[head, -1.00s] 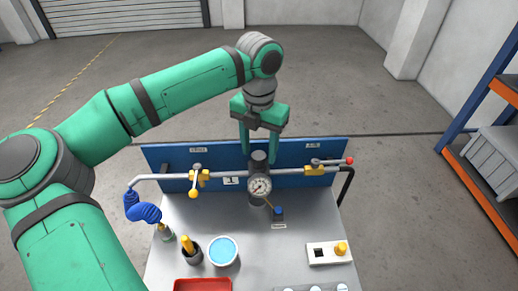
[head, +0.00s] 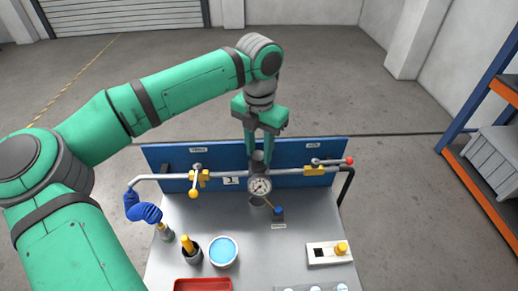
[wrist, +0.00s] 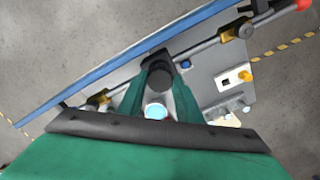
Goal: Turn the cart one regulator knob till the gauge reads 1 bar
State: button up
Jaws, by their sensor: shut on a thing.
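The dark regulator knob (head: 257,157) stands upright on top of the regulator, on the pipe along the cart's blue back panel. My gripper (head: 259,154) points down from above and is shut on the knob, one finger on each side. The nearer finger hides part of it in the head view. In the wrist view the round knob top (wrist: 159,74) lies between my green fingers. The white round gauge (head: 260,186) faces the head camera just below the knob. Its dark needle shows, but its numbers are too small to read.
A small blue knob (head: 279,210) is close below the gauge. A blue-filled cup (head: 223,250), a red tray (head: 202,285) and a white switch box (head: 328,253) stand on the cart top.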

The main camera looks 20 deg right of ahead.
aim_at(260, 155)
jog(key=m, duration=0.4)
jog(key=shift+m, duration=1.8)
jog(key=o, duration=1)
jog(key=shift+o, duration=0.2)
notch_tip(260, 155, up, 11)
jog(key=shift+f, duration=0.15)
